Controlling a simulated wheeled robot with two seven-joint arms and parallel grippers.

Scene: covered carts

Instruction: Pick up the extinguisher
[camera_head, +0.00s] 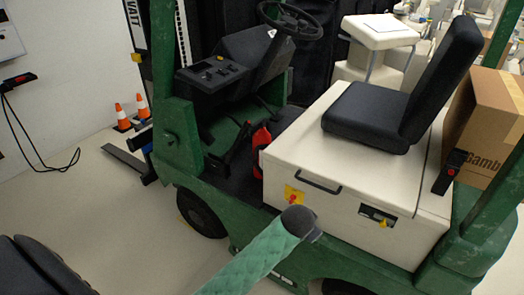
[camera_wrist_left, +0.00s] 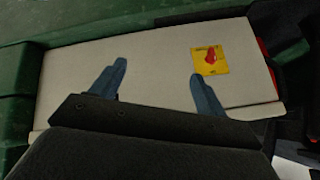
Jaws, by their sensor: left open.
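The red extinguisher (camera_head: 261,139) stands in the footwell of a green forklift, against the left end of the cream seat base (camera_head: 340,160). Its lower part is partly hidden. A red strip (camera_wrist_left: 266,82) at the right of the left wrist view is likely the same extinguisher. My left gripper (camera_wrist_left: 158,72) is open and empty, its two fingers spread before the cream panel, left of a yellow sticker (camera_wrist_left: 210,60). In the head view its sleeved arm reaches up from the bottom to a dark wrist below the sticker; the fingers are hidden there. My right gripper is out of view.
A black seat (camera_head: 370,115) sits on the cream base, with a black handle (camera_head: 318,182) on its side. A steering wheel (camera_head: 290,20) and console stand above the footwell. A cardboard box (camera_head: 492,115) is behind the seat. Orange cones (camera_head: 122,112) stand by the wall.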

